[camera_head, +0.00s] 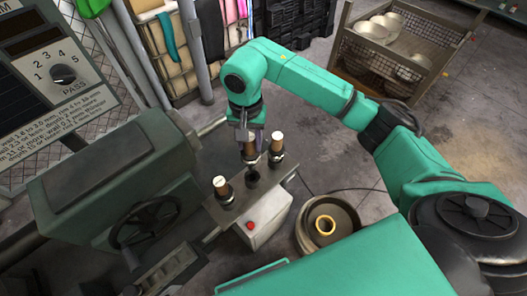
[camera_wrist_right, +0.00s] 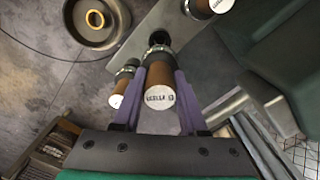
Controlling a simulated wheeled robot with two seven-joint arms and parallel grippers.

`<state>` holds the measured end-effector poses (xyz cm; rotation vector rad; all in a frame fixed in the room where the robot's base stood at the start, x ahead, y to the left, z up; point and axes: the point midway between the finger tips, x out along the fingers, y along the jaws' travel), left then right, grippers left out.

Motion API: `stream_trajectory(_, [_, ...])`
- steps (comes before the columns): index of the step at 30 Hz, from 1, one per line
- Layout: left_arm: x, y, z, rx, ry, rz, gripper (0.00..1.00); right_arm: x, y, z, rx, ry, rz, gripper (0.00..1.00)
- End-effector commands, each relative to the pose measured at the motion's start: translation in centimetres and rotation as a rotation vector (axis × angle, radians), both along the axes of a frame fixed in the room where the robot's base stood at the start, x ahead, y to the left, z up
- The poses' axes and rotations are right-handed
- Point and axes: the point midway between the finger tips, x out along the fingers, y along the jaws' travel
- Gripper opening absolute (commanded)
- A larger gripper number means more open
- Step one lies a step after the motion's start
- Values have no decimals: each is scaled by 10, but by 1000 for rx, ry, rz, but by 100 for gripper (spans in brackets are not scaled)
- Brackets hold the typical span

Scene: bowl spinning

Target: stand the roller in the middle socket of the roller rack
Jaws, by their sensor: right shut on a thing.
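My right gripper (camera_head: 249,140) is shut on a brown roller (camera_head: 250,153) with a pale end and holds it about upright. In the right wrist view, the gripper's purple fingers (camera_wrist_right: 160,95) are on both sides of this roller (camera_wrist_right: 158,75), its labelled end facing the camera. The roller rack (camera_head: 240,212) is a grey bar. Its dark middle socket (camera_head: 253,177) shows just below the held roller; whether they touch I cannot tell. One roller (camera_head: 222,188) stands in the near socket and another (camera_head: 277,143) in the far socket. My left gripper is not in view.
A green machine with a handwheel (camera_head: 148,222) stands left of the rack. A white box with a red button (camera_head: 265,218) is beside the rack. A round metal bowl (camera_head: 325,226) is at the right. A crate of bowls (camera_head: 385,55) stands at the back.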

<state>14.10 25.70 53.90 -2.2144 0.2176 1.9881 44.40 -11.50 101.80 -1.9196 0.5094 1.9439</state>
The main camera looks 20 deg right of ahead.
Motion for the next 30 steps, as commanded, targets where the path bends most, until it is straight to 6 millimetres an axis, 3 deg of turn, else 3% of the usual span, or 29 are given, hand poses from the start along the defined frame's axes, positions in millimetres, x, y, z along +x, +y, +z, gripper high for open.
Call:
stream_trajectory(5, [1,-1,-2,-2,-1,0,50,0,3,-1,2,7,-27,0])
stream_trajectory(9, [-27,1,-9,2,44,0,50,0,3,-11,2,7,-25,0])
stream_trajectory(13, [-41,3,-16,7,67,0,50,0,3,-24,2,7,-23,0])
stream_trajectory(17, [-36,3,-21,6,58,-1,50,0,3,-37,3,5,-23,0])
stream_trajectory(23, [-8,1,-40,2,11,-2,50,0,2,-57,2,4,-23,0])
stream_trajectory(30, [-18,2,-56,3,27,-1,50,0,3,-70,2,4,-23,0])
